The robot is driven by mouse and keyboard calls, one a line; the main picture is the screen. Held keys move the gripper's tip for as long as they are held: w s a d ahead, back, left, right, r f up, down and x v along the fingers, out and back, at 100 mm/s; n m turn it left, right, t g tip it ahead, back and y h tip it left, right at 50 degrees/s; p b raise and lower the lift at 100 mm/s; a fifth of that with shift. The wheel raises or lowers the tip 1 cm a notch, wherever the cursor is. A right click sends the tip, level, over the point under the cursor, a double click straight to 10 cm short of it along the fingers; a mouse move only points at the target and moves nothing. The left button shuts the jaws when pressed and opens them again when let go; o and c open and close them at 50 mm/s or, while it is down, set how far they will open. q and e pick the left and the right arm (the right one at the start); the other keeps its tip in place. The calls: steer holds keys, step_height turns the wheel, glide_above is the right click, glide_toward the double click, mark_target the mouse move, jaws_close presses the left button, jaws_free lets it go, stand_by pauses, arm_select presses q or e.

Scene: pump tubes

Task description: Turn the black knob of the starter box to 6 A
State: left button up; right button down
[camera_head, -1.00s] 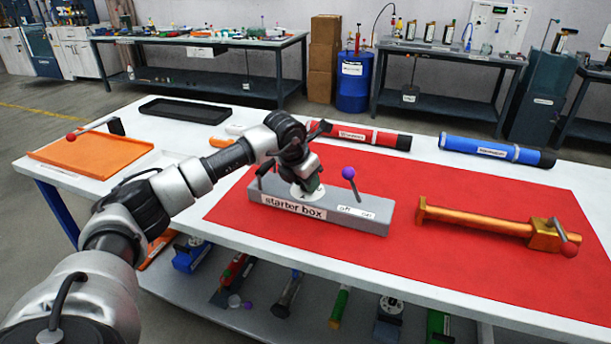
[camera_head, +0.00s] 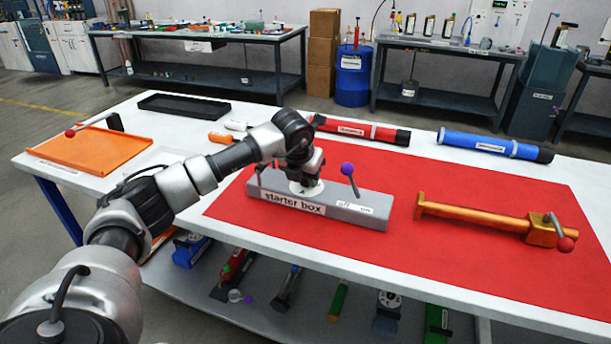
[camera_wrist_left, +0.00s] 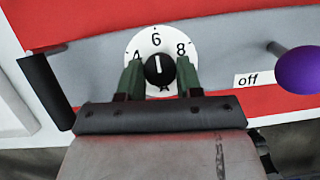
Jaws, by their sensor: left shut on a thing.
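The grey starter box (camera_head: 350,208) lies on the red mat, with a "starter box" label on its front. In the left wrist view its white dial (camera_wrist_left: 152,45) shows 4, 6 and 8 and a letter A. The black knob (camera_wrist_left: 159,69) sits at the dial's centre, its white line pointing up, roughly towards the 6. My left gripper (camera_head: 306,184) is over the dial, and in the wrist view its green fingers (camera_wrist_left: 160,79) are shut on the knob from both sides. In the head view the gripper hides the knob. My right gripper is not in view.
A purple-ended lever (camera_head: 348,170) stands on the box by the "off" label. An orange-brown tool (camera_head: 470,217) lies to the right on the mat. Red (camera_head: 355,130) and blue (camera_head: 490,146) tubes lie behind. An orange tray (camera_head: 95,150) is at left.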

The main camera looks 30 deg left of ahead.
arm_select(q)
steer(key=o, duration=0.9)
steer(key=shift+r, duration=0.1)
steer(key=v, duration=1)
steer(key=shift+s+r, duration=0.2)
steer(key=shift+r, duration=0.1)
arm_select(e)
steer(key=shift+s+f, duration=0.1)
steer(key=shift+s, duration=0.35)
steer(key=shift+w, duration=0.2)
